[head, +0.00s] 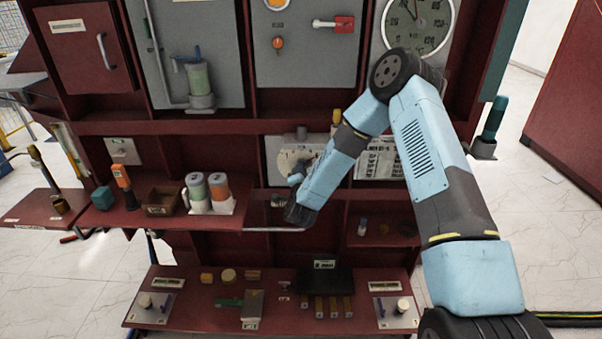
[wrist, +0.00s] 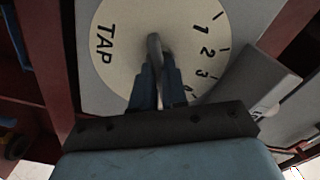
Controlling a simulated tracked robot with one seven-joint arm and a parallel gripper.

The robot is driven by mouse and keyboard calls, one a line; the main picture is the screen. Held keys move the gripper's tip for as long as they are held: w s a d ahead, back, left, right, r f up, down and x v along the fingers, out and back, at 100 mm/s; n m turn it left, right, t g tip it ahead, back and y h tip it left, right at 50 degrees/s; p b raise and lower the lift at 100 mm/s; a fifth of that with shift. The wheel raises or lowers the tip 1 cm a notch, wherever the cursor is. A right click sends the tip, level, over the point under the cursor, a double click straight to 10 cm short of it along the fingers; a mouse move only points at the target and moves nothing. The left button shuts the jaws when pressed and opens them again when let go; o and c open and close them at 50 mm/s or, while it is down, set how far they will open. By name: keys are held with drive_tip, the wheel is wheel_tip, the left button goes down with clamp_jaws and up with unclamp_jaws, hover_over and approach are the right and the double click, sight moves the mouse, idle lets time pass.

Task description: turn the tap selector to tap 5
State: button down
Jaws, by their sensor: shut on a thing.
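The tap selector's round cream dial (wrist: 118,62) fills the upper middle of the wrist view, with "TAP" at its left and the numerals 1, 2 and 3 down its right side. Another mark below them is partly hidden. The grey selector handle (wrist: 153,44) stands at the dial's centre. My gripper (wrist: 159,76) is shut on this handle, one blue finger on each side. Which number the handle points to cannot be told. In the head view the dial (head: 287,160) is partly covered by my gripper (head: 297,180).
A grey block (wrist: 252,85) stands close to the right of the dial in the wrist view. In the head view, a shelf left of my gripper holds two capped cylinders (head: 207,192) and a brown box (head: 161,201). A lower bench (head: 200,315) carries several small parts.

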drive_tip(key=shift+d+f, duration=0.2)
drive_tip(key=c, duration=1.2)
unclamp_jaws()
drive_tip(key=shift+a+r, duration=0.1)
drive_tip(key=shift+o, duration=0.2)
drive_tip(key=s, duration=1.3)
drive_tip(key=shift+s, duration=0.35)
